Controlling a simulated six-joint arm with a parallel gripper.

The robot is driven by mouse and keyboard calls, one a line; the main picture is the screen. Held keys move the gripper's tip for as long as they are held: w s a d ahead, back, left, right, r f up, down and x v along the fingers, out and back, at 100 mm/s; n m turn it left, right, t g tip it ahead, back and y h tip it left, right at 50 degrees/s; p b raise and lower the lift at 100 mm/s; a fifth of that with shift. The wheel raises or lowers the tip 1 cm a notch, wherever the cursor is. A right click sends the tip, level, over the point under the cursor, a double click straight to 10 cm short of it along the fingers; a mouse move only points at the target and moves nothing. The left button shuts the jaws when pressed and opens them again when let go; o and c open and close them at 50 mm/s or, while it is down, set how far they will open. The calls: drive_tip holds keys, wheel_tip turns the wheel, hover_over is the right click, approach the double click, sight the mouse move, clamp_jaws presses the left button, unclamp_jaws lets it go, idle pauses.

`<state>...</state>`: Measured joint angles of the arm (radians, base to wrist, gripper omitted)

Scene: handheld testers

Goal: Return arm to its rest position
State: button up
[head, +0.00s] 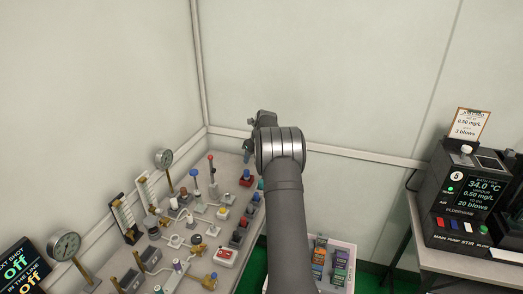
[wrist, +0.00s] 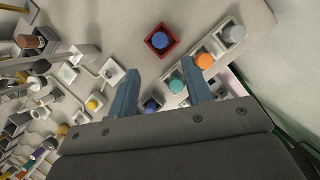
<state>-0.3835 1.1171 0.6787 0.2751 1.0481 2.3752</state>
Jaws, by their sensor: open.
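My gripper (wrist: 160,92) shows in the wrist view with its two blue-grey fingers apart and nothing between them. It hangs over the bench panel of testers, near a blue button in a red square housing (wrist: 160,41) and a teal button (wrist: 176,85). An orange button (wrist: 205,61) lies just beyond the right finger. In the head view my arm reaches up the middle of the picture, and its wrist end hides most of the gripper (head: 248,150) above the panel's right side. I cannot tell the gripper's exact height above the buttons.
The panel (head: 228,172) carries several valves, levers and two round gauges, one of them at the left (head: 64,245). A white crate (head: 343,249) of small coloured boxes stands right of my arm. A black tester (head: 463,195) sits on a table at the far right. Walls close the back.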

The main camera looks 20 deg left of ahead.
sight(246, 170)
drive_tip(key=x, duration=1.1)
drive_tip(key=shift+w+a+f, duration=0.1)
drive_tip(key=shift+a+f, duration=0.05)
drive_tip(key=shift+r, duration=0.7)
